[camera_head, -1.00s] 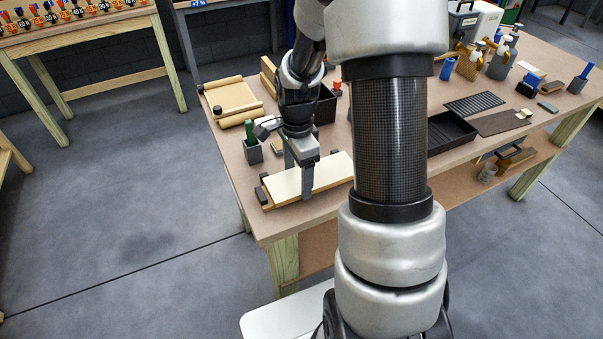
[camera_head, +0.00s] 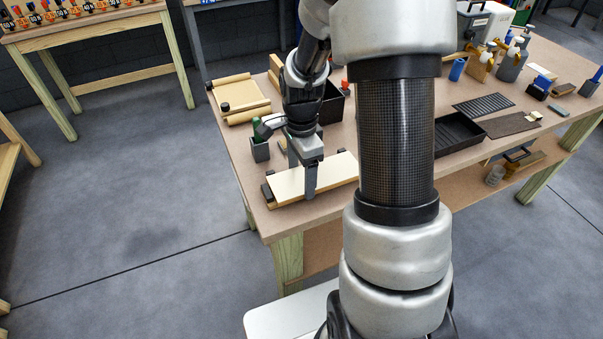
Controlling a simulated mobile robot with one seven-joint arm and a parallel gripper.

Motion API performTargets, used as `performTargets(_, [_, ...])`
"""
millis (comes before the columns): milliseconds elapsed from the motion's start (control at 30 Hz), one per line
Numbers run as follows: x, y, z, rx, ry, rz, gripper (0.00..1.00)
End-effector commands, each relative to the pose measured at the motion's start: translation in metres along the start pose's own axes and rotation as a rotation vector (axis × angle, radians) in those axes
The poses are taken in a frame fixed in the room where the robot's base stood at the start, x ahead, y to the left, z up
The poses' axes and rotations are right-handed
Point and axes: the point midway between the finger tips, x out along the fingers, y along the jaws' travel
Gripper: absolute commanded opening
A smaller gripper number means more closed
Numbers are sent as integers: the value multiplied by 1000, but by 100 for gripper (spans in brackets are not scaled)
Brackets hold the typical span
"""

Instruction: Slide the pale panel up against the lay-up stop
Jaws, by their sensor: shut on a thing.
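The pale panel (camera_head: 332,174) is a long cream board lying low over a tan wooden base at the near left corner of the bench. My gripper (camera_head: 302,174) points down over it, with one finger at its near long edge and the other toward its far edge, shut on the panel. Small dark blocks (camera_head: 267,191) stand at the base's left end and look like the lay-up stop. The panel's left end is close to them. I cannot tell whether it touches. My arm's column hides the area just right of the panel.
A tan sheet with rolls (camera_head: 240,100) lies farther back, near a black bin (camera_head: 332,105). A black tray (camera_head: 458,133) is to the right. Bare bench lies in front of the base.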

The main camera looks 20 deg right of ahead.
Motion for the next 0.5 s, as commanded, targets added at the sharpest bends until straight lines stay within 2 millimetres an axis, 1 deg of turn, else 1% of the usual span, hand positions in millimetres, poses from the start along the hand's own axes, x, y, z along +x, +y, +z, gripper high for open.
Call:
performTargets(333, [0, 0, 3, 0, 0, 0, 44])
performTargets(367, [0, 0, 3, 0, 0, 0, 75])
performTargets(400, [0, 0, 3, 0, 0, 0, 82])
performTargets(467, [0, 0, 3, 0, 0, 0, 92])
performTargets(500, [0, 0, 3, 0, 0, 0, 92])
